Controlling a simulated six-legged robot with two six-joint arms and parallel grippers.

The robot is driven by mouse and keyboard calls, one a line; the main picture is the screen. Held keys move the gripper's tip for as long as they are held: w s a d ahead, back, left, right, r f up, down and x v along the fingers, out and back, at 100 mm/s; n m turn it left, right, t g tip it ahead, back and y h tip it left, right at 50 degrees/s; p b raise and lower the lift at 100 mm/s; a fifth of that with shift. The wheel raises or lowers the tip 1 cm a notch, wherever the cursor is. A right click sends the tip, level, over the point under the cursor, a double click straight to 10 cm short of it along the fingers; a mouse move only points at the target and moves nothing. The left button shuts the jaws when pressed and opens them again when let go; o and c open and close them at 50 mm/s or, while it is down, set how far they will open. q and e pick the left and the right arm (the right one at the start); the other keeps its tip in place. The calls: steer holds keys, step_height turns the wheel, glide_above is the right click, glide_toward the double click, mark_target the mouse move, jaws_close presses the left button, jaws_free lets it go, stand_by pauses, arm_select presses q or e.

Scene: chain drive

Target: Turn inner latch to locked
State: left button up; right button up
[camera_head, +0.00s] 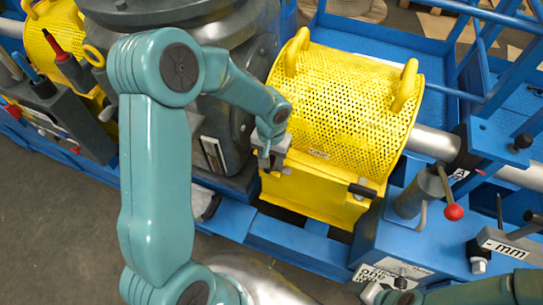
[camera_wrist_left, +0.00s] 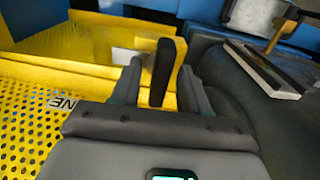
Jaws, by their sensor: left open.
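The yellow perforated chain guard (camera_head: 345,95) sits in the middle of the head view, with two loop handles on top. A black latch lever (camera_wrist_left: 161,72) stands up between the fingers of my left gripper (camera_wrist_left: 160,78) in the wrist view, with gaps visible beside it. In the head view my left gripper (camera_head: 269,163) is at the guard's left front corner and covers this latch. It is open. Another black latch lever (camera_head: 362,190) lies roughly level on the guard's right front. A grey tip of my right arm (camera_head: 385,293) shows at the bottom right; its fingers are unclear.
A grey post with a red-knobbed lever (camera_head: 453,212) stands right of the guard. A steel shaft (camera_head: 435,143) runs out of the guard to the right. Dark machinery (camera_head: 225,150) lies close on the left. Blue frame rails (camera_head: 290,240) run along the front.

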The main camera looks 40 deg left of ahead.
arm_select(q)
jaws_close()
steer(key=shift+w+f+n+b, duration=0.1)
steer(key=shift+f+n+b, duration=0.1)
steer(key=shift+n+b, duration=0.6)
steer(key=n+b, duration=0.3)
steer(key=b, duration=0.2)
steer(key=shift+n, duration=0.3)
steer(key=shift+n+b, duration=0.9)
steer(key=shift+b, duration=0.05)
steer(key=n+b, duration=0.3)
steer(key=n, duration=0.2)
steer(key=shift+r, duration=0.15)
steer(key=n+b, duration=0.2)
steer(key=n, duration=0.1)
steer(key=shift+a+n, duration=0.1)
steer(key=shift+n, duration=0.3)
steer(key=shift+r+n+b, duration=0.1)
steer(key=shift+n+b, duration=0.25)
steer(key=shift+n, duration=0.75)
